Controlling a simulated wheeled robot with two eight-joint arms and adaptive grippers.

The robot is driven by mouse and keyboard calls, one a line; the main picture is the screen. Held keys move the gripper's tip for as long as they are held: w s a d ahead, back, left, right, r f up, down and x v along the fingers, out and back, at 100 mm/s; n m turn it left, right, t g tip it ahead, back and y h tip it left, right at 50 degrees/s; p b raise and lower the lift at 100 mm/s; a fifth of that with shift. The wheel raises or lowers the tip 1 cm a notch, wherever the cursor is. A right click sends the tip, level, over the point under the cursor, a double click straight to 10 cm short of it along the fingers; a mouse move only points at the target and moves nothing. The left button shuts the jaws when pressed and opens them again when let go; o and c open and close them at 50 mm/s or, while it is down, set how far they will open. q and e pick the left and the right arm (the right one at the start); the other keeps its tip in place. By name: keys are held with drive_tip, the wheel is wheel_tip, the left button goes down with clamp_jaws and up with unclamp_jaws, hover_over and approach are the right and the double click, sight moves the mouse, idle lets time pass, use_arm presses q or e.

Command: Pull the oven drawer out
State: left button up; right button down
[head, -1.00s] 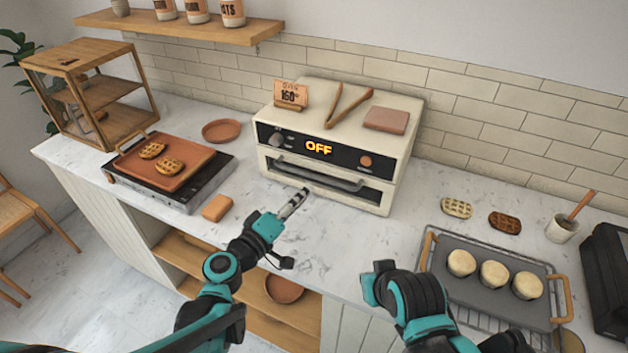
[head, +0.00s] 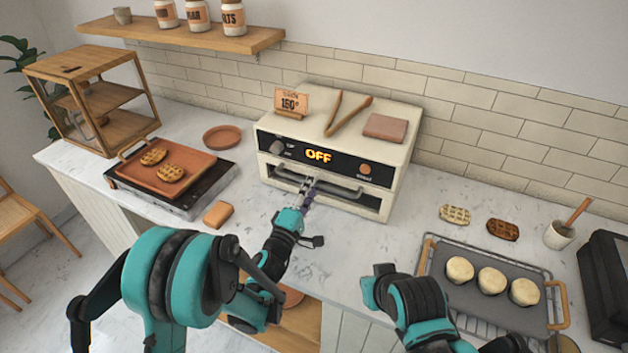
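The cream oven (head: 385,135) stands on the marble counter against the tiled wall, its display reading OFF. The drawer's grey bar handle (head: 342,190) runs across the lower front, above a dark slot. The drawer looks pushed in. My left gripper (head: 308,188) is at the handle, left of its middle, with its fingers overlapping the bar. I cannot tell whether they are closed around it. Part of my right arm shows at the bottom, right of centre; its fingertips do not show.
A hot plate with an orange tray (head: 190,184) and a sponge-like block (head: 218,214) are left of the oven. Tongs (head: 347,115) lie on the oven. Counter before the oven is mostly clear.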

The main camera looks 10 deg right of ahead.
use_arm(q)
drive_tip(key=shift+w+d, duration=0.35)
drive_tip(key=shift+w, duration=0.15)
use_arm(e)
drive_tip(key=shift+f, duration=0.2)
use_arm(q)
drive_tip(key=shift+r, duration=0.1)
clamp_jaws()
use_arm(e)
drive_tip(key=shift+s, duration=0.15)
